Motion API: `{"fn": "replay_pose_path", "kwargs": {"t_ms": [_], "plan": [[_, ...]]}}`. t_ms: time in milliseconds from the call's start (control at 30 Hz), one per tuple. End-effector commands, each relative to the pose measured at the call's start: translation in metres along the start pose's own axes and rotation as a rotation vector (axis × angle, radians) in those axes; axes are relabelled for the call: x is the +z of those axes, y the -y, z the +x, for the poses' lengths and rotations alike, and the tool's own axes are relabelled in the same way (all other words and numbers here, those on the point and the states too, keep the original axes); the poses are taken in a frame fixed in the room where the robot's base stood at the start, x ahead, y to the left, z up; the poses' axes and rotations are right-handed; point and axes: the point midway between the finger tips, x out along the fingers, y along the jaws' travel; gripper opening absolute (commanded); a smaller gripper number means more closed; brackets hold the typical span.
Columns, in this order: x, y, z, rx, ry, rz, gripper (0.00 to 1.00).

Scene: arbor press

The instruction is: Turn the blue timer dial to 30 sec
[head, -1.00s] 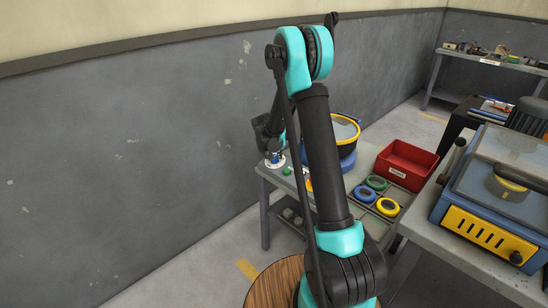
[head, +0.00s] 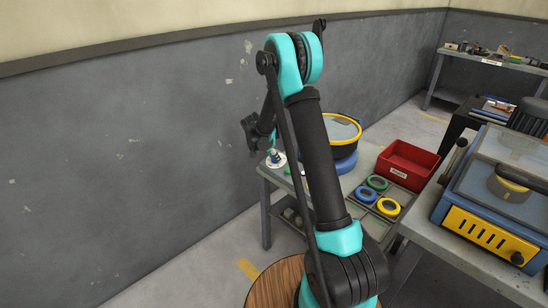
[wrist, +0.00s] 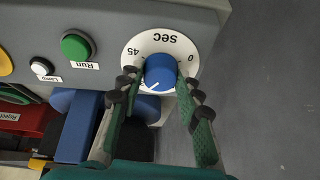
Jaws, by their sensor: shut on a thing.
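The blue timer dial (wrist: 160,71) sits on a round white face (wrist: 150,40) in the wrist view. The face appears turned over, with "SEC" at the top, "45" at the left and "0" at the right; other marks are hidden. The dial's white pointer line points to the lower left in this view, away from both readable numbers. My gripper (wrist: 160,77) is shut on the dial, one finger on each side. In the head view the dial (head: 275,155) is small, at the far left end of the bench, with my gripper at it.
A red bin (head: 408,165) and a tray with coloured rings (head: 388,206) stand on the bench. The wall (head: 120,180) is close at left.

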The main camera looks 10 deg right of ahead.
Motion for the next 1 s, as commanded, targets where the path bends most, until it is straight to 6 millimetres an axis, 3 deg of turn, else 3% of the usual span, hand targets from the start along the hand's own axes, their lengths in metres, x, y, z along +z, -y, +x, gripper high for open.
{"fn": "replay_pose_path", "kwargs": {"t_ms": [567,600,700,767,1000], "plan": [[0.0007,0.0001,0.0000,0.007,-0.001,0.029,0.05],[0.0007,0.0001,0.0000,0.007,-0.001,0.029,0.38],[0.0006,0.0002,0.0000,0.007,-0.001,0.029,0.50],[0.0005,0.0002,0.0000,0.007,-0.001,0.029,0.55],[0.0003,0.0002,-0.0002,0.007,-0.001,0.029,0.55]]}}
